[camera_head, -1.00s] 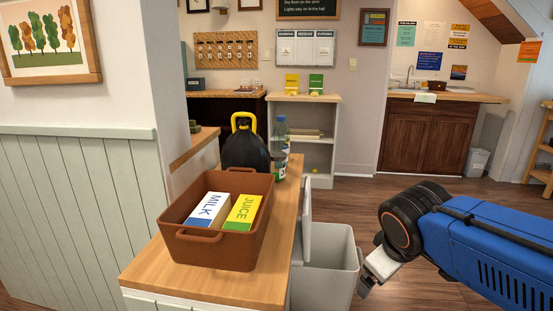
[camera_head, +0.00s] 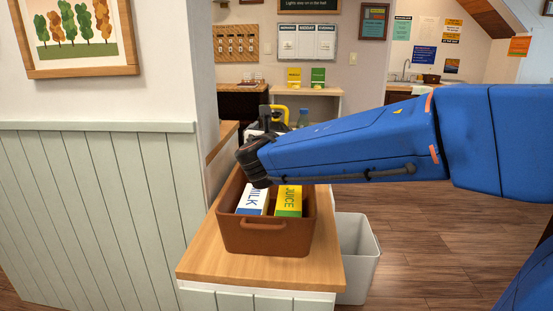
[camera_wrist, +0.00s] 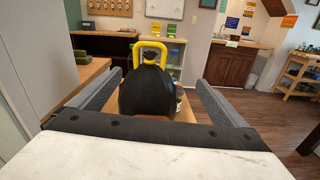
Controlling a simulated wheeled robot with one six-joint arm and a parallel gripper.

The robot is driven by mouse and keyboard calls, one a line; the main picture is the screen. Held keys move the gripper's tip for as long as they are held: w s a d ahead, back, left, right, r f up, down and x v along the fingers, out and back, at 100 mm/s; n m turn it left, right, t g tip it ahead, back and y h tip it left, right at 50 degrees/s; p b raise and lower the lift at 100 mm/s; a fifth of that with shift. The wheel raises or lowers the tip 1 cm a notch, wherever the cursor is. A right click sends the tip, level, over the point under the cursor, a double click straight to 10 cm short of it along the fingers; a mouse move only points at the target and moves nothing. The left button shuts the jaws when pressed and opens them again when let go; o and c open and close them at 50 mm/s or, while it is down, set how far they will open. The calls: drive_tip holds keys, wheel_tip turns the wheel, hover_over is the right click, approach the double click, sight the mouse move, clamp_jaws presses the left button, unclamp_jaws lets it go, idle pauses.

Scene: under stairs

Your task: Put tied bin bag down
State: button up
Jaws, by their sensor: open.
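The tied bin bag is black with a yellow loop handle. In the wrist view the bag (camera_wrist: 147,95) stands upright on the wooden counter, its handle up. In the head view only its yellow handle (camera_head: 281,109) shows clearly, as my arm hides the body. My gripper (camera_wrist: 159,80) is open, with one finger to each side of the bag in the picture. No contact is visible, and I cannot tell how far the bag reaches between the fingers. In the head view my gripper is partly hidden behind my wrist, above the crate's far end.
A brown crate (camera_head: 267,237) with a milk carton (camera_head: 252,202) and a juice carton (camera_head: 289,201) stands on the counter (camera_head: 207,268). A bottle (camera_head: 303,118) stands behind. A grey bin (camera_head: 357,262) stands right of the counter. Open floor lies to the right.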

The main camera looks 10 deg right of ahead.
drive_tip(key=w+a+n, duration=0.1)
drive_tip(key=w, duration=0.1)
approach(276, 122)
drive_tip(key=shift+t, duration=0.3)
drive_tip(key=w+d+r, duration=0.2)
drive_tip(key=w+r, duration=0.1)
drive_tip(key=shift+w, duration=0.15)
drive_tip(key=shift+a+f+x, duration=0.1)
drive_tip(key=shift+x, duration=0.9)
drive_tip(key=shift+a+f+x, duration=0.1)
drive_tip(key=shift+f+x, duration=0.05)
drive_tip(key=shift+x, duration=0.85)
drive_tip(key=shift+a+f+x, duration=0.1)
drive_tip(key=shift+x, duration=0.9)
drive_tip(key=shift+w, duration=0.1)
drive_tip(key=c, duration=1.9)
drive_tip(key=shift+r, duration=0.1)
drive_tip(key=shift+c, duration=1.4)
